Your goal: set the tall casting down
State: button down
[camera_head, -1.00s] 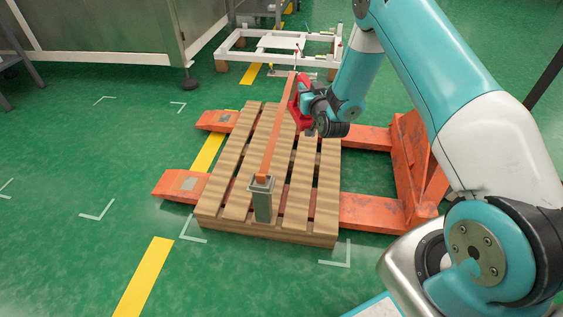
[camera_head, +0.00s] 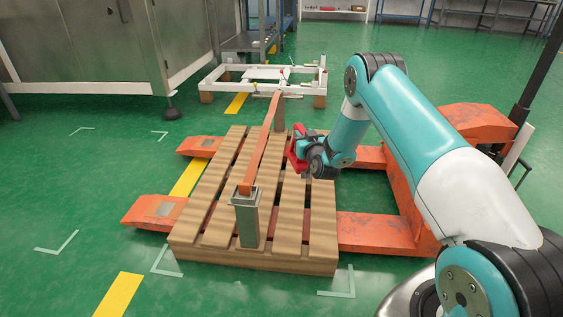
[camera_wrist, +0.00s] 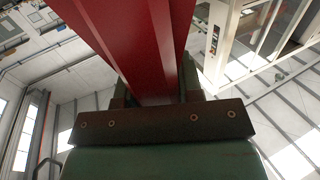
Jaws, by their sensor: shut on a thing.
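My gripper (camera_head: 302,152) is at the right of the orange beam, over the far right part of the wooden pallet (camera_head: 216,212). It is shut on a red piece, which I take for the tall casting (camera_head: 296,153). In the head view only a small red part shows at the jaws. In the wrist view the red casting (camera_wrist: 135,35) runs from the top edge down between the dark fingers (camera_wrist: 155,98). Its full length and its lower end are hidden. I cannot tell whether it touches the pallet boards.
The orange beam (camera_head: 263,145) spans two grey-green posts on the pallet; the near post (camera_head: 248,222) stands at the front. Orange forks (camera_head: 380,232) lie around the pallet. A white frame (camera_head: 225,74) stands behind. Right front boards are bare.

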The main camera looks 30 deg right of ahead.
notch_tip(320, 180, down, 19)
jog(key=b, duration=0.9)
jog(key=shift+r+b, duration=0.15)
jog(key=shift+b, duration=0.15)
jog(key=shift+f, duration=0.2)
jog(key=c, duration=0.8)
grip_release()
jog(key=shift+f, duration=0.1)
